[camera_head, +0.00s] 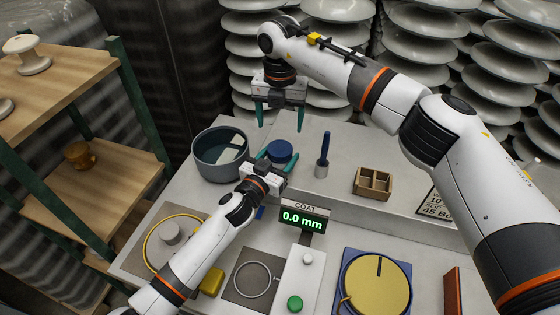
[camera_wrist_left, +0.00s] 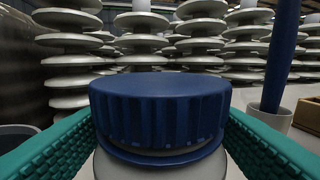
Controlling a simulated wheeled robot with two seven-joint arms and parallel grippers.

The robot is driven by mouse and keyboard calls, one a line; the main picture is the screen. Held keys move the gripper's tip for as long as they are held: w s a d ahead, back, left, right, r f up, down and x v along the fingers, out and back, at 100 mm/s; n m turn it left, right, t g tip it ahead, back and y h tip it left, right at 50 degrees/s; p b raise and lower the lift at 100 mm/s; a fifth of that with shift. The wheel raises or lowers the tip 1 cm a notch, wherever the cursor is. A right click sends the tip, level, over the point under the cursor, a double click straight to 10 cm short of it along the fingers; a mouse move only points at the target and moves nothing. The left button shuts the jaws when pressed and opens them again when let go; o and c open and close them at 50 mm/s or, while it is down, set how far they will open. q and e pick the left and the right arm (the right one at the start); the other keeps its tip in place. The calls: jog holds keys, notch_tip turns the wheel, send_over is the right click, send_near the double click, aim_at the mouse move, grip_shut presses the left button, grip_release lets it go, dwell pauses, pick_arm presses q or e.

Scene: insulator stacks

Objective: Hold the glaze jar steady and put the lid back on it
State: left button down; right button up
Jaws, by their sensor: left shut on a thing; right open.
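The glaze jar is white and shows below its lid in the left wrist view (camera_wrist_left: 160,168). The blue ribbed lid (camera_wrist_left: 160,105) sits on top of the jar, and also shows in the head view (camera_head: 279,151). I cannot tell whether it is screwed tight. My left gripper (camera_head: 279,161) is shut on the jar, with one teal finger on each side. Most of the jar is hidden in the head view by the lid and gripper. My right gripper (camera_head: 280,121) is open and empty, fingers pointing down, above and behind the lid.
A grey pot (camera_head: 197,163) stands left of the jar. A blue-handled tool stands in a small cup (camera_head: 321,169) to the right, with a wooden divided box (camera_head: 373,184) beyond. A COAT display (camera_head: 303,217) reads 0.0 mm in front. Insulator stacks (camera_head: 430,55) rise behind.

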aim_at(280, 148)
jog(key=n, duration=0.4)
jog(key=shift+n, duration=0.4)
jog(key=n, duration=0.4)
jog(key=shift+n, duration=0.3)
jog(key=n, duration=0.4)
jog(key=shift+n, duration=0.4)
jog(key=n, duration=1.5)
jog(key=shift+n, duration=0.3)
jog(key=n, duration=0.4)
jog(key=shift+n, duration=0.4)
jog(key=shift+f, duration=0.1)
jog(key=shift+f, duration=3.95)
